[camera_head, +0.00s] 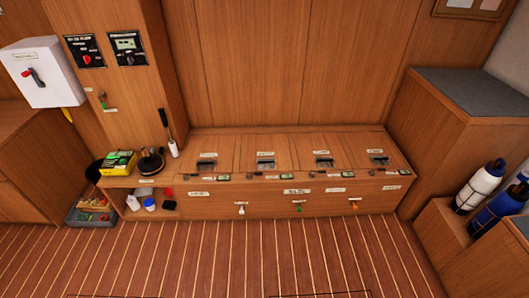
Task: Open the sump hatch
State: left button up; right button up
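A low wooden bench stands against the back wall. Its top has several hatch lids side by side, each with a dark recessed handle and a small white label: a left lid (206,162), two middle lids, one of them here (265,163), and a right lid (377,160). All lids look shut and flush. The labels are too small to read, so I cannot tell which is the sump hatch. Small metal latches line the front edge. Thin dark outlines, perhaps of floor panels, show at the bottom edge of the picture. Neither of my grippers is in view.
The bench front has a white (241,209), a green (298,207) and an orange knob (354,204). A yellow box (118,163) and a grey crate (91,212) are at left. Bottles (481,186) stand at right. The striped floor (250,255) is clear.

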aim_at(263, 153)
jog(key=u, duration=0.15)
jog(key=i, duration=2.2)
jog(key=z, duration=0.15)
